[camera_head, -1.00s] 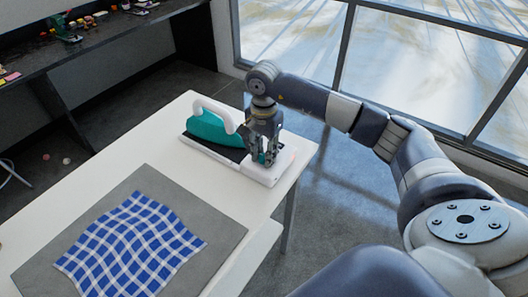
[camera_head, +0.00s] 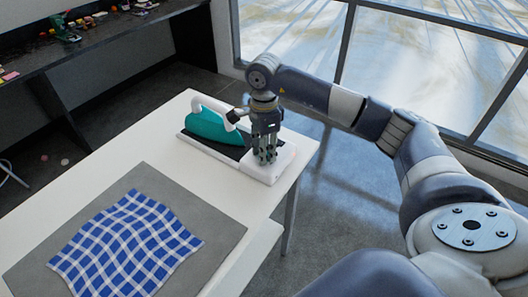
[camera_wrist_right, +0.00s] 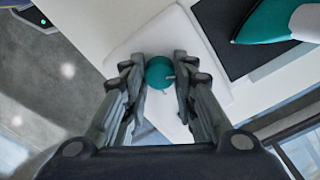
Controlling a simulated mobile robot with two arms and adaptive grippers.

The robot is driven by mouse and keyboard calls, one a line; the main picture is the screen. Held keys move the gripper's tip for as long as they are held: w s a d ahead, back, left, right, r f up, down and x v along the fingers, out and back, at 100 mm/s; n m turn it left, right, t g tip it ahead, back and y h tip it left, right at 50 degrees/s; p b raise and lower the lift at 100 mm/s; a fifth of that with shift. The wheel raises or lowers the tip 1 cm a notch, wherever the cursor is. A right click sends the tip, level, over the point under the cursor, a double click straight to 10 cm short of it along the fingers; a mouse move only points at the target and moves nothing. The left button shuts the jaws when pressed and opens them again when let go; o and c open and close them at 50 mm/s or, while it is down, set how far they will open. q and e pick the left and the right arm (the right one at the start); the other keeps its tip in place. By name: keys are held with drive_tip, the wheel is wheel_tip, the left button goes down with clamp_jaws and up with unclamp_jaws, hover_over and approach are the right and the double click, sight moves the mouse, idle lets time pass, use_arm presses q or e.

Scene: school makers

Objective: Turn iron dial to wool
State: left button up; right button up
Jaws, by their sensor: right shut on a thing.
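The teal and white iron (camera_head: 207,124) rests on the dark pad of its white base (camera_head: 283,161) near the table's far right corner. Part of the iron also shows in the right wrist view (camera_wrist_right: 275,22). The round teal dial (camera_wrist_right: 159,72) with a small pale pointer sits on the white base. My right gripper (camera_head: 265,157) points down over the base, and in the right wrist view its fingers (camera_wrist_right: 160,82) stand on both sides of the dial, shut on it. The dial is hidden by the gripper in the head view. Its setting marks cannot be read. My left gripper is not in view.
A blue and white checked cloth (camera_head: 125,245) lies on a grey mat (camera_head: 215,229) on the white table (camera_head: 92,192). A dark workbench (camera_head: 75,48) with small items stands at the back left. Large windows are behind my right arm.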

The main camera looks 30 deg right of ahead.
drive_tip(key=m+b, duration=0.1)
drive_tip(key=m, duration=0.3)
drive_tip(key=shift+m, duration=0.4)
drive_tip(key=m, duration=0.3)
drive_tip(key=shift+m+b, duration=0.3)
drive_tip(key=m, duration=0.4)
drive_tip(key=shift+m, duration=2.5)
drive_tip(key=o, duration=1.1)
